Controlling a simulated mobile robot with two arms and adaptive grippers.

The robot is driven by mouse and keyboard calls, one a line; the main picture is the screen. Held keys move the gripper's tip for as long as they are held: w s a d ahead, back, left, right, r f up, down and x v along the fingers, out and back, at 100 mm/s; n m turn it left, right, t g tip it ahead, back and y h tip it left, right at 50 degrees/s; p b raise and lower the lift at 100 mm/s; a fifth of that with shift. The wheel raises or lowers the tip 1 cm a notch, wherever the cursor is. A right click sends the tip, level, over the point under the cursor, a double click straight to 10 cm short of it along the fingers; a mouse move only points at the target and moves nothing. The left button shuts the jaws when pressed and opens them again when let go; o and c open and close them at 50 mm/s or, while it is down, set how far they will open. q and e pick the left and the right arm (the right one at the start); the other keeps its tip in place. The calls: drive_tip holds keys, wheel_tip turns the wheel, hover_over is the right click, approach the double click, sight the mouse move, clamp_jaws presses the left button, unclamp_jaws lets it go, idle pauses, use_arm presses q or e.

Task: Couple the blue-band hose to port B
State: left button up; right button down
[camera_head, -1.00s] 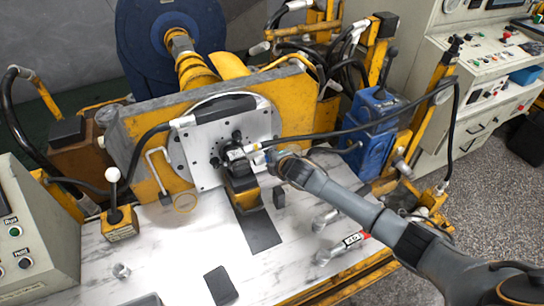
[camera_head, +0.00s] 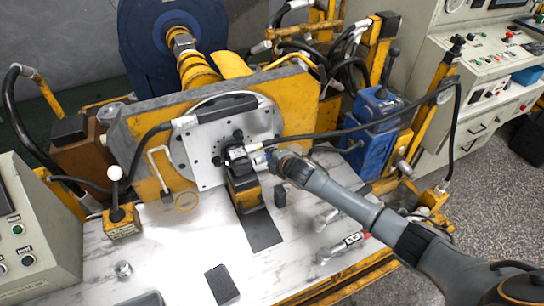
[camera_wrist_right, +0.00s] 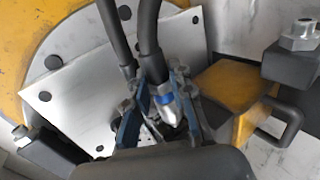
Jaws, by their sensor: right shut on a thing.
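In the head view my right gripper (camera_head: 268,157) is beside the motor, at the front of the round silver plate. In the right wrist view its blue fingers (camera_wrist_right: 160,118) are closed around the silver end fitting of the blue-band hose (camera_wrist_right: 165,100). The hose's black length rises away from the fingers in that view. The motor (camera_head: 243,192) is a yellow and black block standing on the table against the plate. Port B cannot be made out; the fingers and fitting cover that area, and I cannot tell whether the fitting touches a port. My left gripper is not in view.
A second black hose (camera_wrist_right: 117,38) runs close beside the held one. A black-knobbed blue valve block (camera_head: 375,120) stands to the right. A lever with a white knob (camera_head: 115,174) stands at the left. Loose fittings (camera_head: 328,218) lie on the white table (camera_head: 180,250).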

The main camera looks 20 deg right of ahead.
drive_tip(key=shift+s+a, duration=0.1)
drive_tip(key=shift+a, duration=0.5)
drive_tip(key=c, duration=1.1)
unclamp_jaws()
drive_tip(key=shift+s+d+r+p, duration=0.1)
drive_tip(key=shift+s+r+p, duration=0.4)
drive_tip(key=shift+p, duration=0.45)
drive_tip(key=p+v, duration=0.4)
drive_tip(key=shift+s+r+p, duration=0.15)
drive_tip(key=shift+s+p, duration=0.1)
drive_tip(key=shift+p, duration=0.1)
drive_tip(key=shift+s+d+r+p, duration=0.1)
drive_tip(key=shift+s+r+p, duration=0.1)
drive_tip(key=shift+s+p, duration=0.35)
